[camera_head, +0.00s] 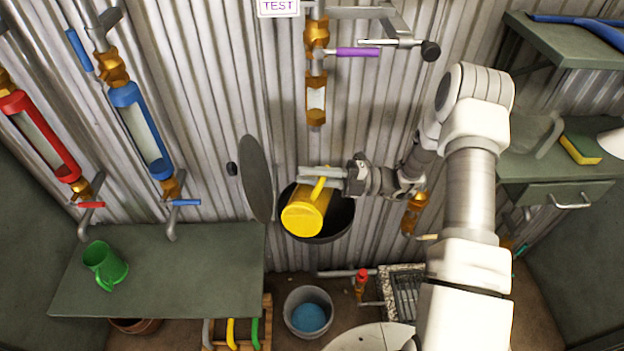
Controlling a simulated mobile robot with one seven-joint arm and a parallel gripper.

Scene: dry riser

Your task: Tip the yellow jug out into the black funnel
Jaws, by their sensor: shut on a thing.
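The yellow jug (304,217) is tilted over the black funnel (343,219), with its round yellow end facing the camera. Its mouth is hidden, so I cannot tell whether anything is running out of it. My gripper (322,177) is shut on the yellow jug, at the handle on its upper side. The funnel is a dark round bowl by the corrugated wall, partly covered by the jug. A dark round lid (255,179) stands upright at the funnel's left.
A green jug (105,265) lies on the grey shelf (200,270) at the left. A grey bucket (309,312) with blue inside stands on the floor below the funnel. Pipes with a purple-handled valve (357,52) hang above. A sponge (580,149) lies on the right bench.

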